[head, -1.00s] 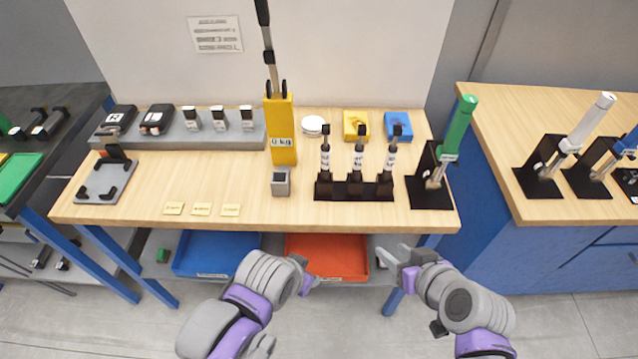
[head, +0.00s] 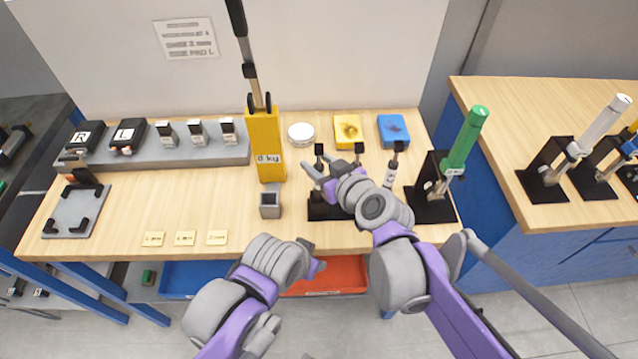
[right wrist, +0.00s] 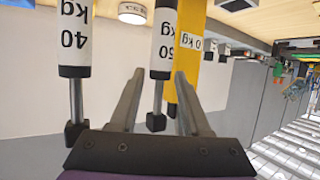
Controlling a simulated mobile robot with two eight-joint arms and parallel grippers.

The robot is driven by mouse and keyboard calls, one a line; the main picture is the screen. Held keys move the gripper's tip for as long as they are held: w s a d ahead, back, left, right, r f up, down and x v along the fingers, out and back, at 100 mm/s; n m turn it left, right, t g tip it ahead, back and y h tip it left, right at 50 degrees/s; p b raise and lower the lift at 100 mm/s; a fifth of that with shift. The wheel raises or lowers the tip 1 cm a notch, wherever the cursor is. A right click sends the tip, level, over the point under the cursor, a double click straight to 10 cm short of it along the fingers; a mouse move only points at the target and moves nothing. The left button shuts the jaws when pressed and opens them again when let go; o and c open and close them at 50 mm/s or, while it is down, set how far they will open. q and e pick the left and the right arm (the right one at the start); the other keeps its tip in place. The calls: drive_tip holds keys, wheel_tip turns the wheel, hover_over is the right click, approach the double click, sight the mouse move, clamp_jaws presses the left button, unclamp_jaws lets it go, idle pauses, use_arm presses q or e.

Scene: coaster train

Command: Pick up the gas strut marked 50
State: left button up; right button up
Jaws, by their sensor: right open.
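The gas strut whose label seems to read 50 (right wrist: 163,45) stands in the right wrist view, which is upside down. Its thin rod and dark end lie between the two fingers of my right gripper (right wrist: 157,100), which is open. I cannot tell if they touch. A strut marked 40 kg (right wrist: 75,40) is beside it, outside the fingers. In the head view my right gripper (head: 322,174) is at the left strut (head: 319,150) of the black rack (head: 322,210), hiding most of it. My left gripper (head: 314,262) is low, before the table edge; its jaws are unclear.
A yellow post marked 0 kg (head: 265,145) stands close left of the rack, with a small grey block (head: 270,203) before it. Another strut (head: 392,170) stands at the rack's right. A green-handled tool (head: 465,140) on a black stand is further right.

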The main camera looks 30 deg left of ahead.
drive_tip(key=x, duration=0.3)
drive_tip(key=shift+w+a, duration=0.1)
drive_tip(key=shift+c, duration=0.2)
clamp_jaws()
idle(1.2)
